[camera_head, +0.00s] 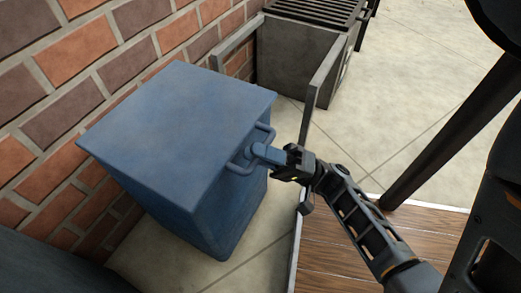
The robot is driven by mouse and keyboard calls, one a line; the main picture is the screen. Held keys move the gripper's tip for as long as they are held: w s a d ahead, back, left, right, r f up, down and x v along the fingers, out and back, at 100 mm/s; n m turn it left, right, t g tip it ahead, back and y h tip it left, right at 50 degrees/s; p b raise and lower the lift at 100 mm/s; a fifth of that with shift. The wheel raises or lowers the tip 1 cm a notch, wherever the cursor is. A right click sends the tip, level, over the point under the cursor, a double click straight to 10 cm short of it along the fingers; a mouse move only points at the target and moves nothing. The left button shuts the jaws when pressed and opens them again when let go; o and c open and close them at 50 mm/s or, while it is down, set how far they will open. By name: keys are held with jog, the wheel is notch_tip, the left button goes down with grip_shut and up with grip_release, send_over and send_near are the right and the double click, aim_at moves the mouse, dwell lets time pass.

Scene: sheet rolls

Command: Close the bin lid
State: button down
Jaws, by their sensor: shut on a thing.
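The blue bin (215,222) stands on the pale tiled floor beside a brick wall. Its flat square lid (175,105) lies over the top and overhangs the body. I cannot tell whether a small gap is left under the lid. A blue loop handle (240,166) sticks out from the lid's right edge. My gripper (262,155) reaches in from the right and is shut on this handle. The fingertips partly hide the loop, and the inside of the bin is hidden.
A grey metal grill-like box (300,50) with a slatted top stands behind the bin. A grey metal frame (318,85) rises between bin and arm. Wooden decking (340,250) lies at lower right. Open tiled floor (420,60) is at upper right.

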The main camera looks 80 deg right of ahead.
jog(key=shift+f, duration=0.5)
jog(key=c, duration=1.4)
grip_release()
jog(key=o, duration=0.3)
jog(key=shift+r, duration=0.15)
jog(key=p+v, duration=0.1)
jog(key=v, duration=0.7)
jog(key=shift+r, duration=0.1)
